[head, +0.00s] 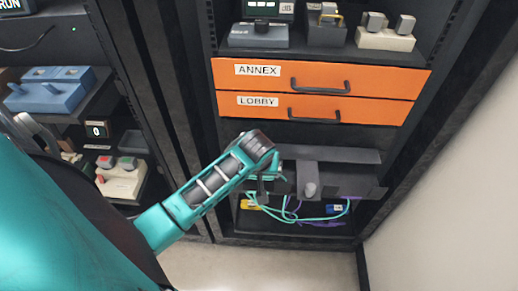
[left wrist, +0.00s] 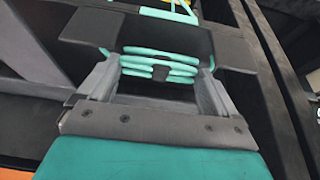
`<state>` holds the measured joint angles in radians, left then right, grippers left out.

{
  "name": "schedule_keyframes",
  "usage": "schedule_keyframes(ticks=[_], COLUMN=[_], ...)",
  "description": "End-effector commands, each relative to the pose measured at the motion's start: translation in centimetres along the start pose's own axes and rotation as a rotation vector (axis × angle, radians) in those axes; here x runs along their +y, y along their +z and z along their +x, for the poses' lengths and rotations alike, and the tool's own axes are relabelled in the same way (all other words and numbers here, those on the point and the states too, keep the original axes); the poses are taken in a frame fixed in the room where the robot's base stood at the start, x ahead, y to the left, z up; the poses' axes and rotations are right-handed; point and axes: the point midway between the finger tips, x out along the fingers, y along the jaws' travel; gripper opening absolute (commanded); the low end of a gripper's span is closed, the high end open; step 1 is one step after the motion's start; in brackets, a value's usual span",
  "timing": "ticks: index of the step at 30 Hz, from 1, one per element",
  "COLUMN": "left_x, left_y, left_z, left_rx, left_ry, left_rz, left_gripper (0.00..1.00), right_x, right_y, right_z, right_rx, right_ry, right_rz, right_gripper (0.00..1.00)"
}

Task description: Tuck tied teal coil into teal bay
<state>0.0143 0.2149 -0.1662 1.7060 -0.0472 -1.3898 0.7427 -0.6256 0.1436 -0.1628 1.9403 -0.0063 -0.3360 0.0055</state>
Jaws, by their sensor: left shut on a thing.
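In the head view my left gripper (head: 270,187) is at the left end of a dark grey tray-like unit (head: 345,182), below the orange drawers. The held coil is mostly hidden there. Teal cable (head: 310,218) hangs below the unit. I cannot make out a teal bay marking. My right gripper is not in view.
Orange drawers labelled ANNEX (head: 310,78) and LOBBY (head: 305,107) are closed above, with protruding handles. Purple cable (head: 320,223), a yellow plug (head: 250,204) and a blue plug (head: 336,209) are in the low opening. Cabinet posts stand at both sides.

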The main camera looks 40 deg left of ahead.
Motion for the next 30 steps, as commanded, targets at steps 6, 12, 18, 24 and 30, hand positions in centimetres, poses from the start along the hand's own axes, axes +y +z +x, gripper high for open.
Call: schedule_keyframes(ticks=[6, 12, 18, 24, 30], left_x=[0.0, 0.0, 0.0, 0.0, 0.0], left_y=[0.1, 0.2, 0.4, 0.4, 0.5], left_z=[0.3, 0.6, 0.9, 1.1, 1.1], left_rx=[0.000, 0.001, 0.001, 0.000, 0.000], left_ry=[0.000, 0.000, 0.000, 0.000, 0.000], left_rz=[0.000, 0.000, 0.000, 0.000, 0.000], left_gripper=[0.64, 0.64, 0.64, 0.96, 1.00], right_x=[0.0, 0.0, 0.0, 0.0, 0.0], right_y=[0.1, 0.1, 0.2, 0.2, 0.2], right_z=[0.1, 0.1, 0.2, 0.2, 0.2], right_rx=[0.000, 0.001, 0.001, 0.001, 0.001], right_ry=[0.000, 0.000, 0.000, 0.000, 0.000], right_rz=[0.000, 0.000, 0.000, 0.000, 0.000], right_gripper=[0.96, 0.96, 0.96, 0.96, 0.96])
